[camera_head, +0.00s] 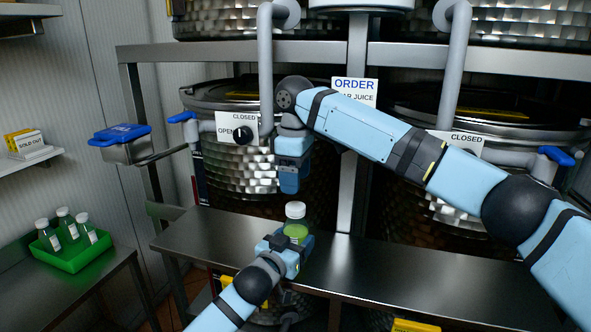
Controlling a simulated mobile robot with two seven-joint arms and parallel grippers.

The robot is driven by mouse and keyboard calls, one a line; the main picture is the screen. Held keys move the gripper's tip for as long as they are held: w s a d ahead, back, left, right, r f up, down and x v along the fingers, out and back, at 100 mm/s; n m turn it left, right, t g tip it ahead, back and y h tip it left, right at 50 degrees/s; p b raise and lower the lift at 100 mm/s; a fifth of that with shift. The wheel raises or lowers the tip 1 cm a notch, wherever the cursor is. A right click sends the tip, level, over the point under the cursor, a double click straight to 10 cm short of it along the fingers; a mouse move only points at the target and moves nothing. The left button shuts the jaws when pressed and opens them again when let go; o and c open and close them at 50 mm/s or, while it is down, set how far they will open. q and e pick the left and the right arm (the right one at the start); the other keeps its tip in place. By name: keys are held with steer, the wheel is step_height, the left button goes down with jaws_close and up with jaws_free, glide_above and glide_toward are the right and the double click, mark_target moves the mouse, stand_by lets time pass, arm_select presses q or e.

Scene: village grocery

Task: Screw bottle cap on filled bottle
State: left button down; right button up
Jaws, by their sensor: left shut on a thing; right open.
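A bottle (296,233) with green juice stands upright above the front of the metal counter. A white cap (295,210) sits on its top; I cannot tell how tight it is. My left gripper (294,250) is shut on the bottle and hides its lower part. My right gripper (290,187) points down just above the cap, apart from it. It is open, with nothing seen in it.
The steel counter (400,262) is otherwise clear. Behind it stand metal vats with pipes and a CLOSED/OPEN valve sign (230,130). An ORDER sign (354,90) hangs in the middle. A green tray (82,258) with three capped bottles is at left.

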mark_target(295, 206)
step_height(295, 206, down, 6)
steer(key=shift+f, duration=0.25)
steer(key=c, duration=1)
steer(key=o, duration=1.1)
step_height(295, 206, up, 12)
steer(key=shift+r, duration=0.1)
